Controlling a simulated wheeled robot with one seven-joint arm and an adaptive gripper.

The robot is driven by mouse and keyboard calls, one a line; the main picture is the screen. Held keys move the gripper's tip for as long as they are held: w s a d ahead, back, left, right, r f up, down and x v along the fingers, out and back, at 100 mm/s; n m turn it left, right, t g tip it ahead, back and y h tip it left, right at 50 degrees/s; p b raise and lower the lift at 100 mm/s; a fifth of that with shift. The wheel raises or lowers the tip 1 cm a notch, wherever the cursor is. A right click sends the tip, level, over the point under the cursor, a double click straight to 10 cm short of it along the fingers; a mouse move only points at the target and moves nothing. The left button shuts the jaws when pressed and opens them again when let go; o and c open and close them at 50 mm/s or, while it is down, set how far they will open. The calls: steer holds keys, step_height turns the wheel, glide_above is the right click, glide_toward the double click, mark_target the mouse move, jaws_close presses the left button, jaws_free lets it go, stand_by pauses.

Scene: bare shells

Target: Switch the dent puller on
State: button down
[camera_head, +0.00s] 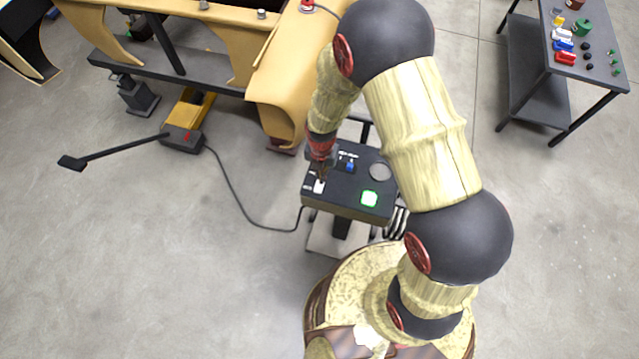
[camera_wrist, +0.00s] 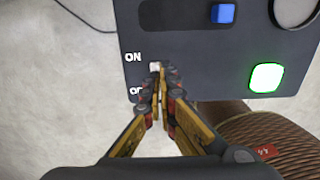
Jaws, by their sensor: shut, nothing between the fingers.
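The dent puller's dark control box (camera_head: 349,198) stands on a stand left of my arm in the head view. Its top panel also shows in the wrist view (camera_wrist: 190,55). A small white switch (camera_wrist: 155,67) sits beside the ON label, with a second, partly hidden label below it. A square green light (camera_wrist: 266,77) is lit on the panel; it also glows in the head view (camera_head: 369,198). My gripper (camera_wrist: 159,78) is shut and empty, with its fingertips at the switch, partly covering it. I cannot tell whether they touch it.
A blue slider (camera_wrist: 222,13) and a round dial (camera_head: 380,171) are on the panel. A black cable (camera_head: 235,190) runs across the floor from the box to a puller unit (camera_head: 182,139). Tan car body shells (camera_head: 270,95) stand behind. A tool table (camera_head: 572,50) is at the upper right.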

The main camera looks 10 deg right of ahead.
steer(key=shift+r+p, duration=1.45)
steer(key=shift+r, duration=1.15)
steer(key=m, duration=0.2)
steer(key=shift+s+m, duration=0.25)
steer(key=shift+m, duration=0.05)
steer(key=s+d+r+m+t+b, duration=0.2)
steer(key=s+d+r+m+b, duration=0.3)
steer(key=r+m+b, duration=0.5)
steer(key=s+d+r+m+t+b, duration=0.3)
steer(key=s+d+r+m+b, duration=0.3)
steer(key=m, duration=1.2)
steer(key=s+r+b, duration=0.4)
steer(key=shift+s+r+t, duration=0.3)
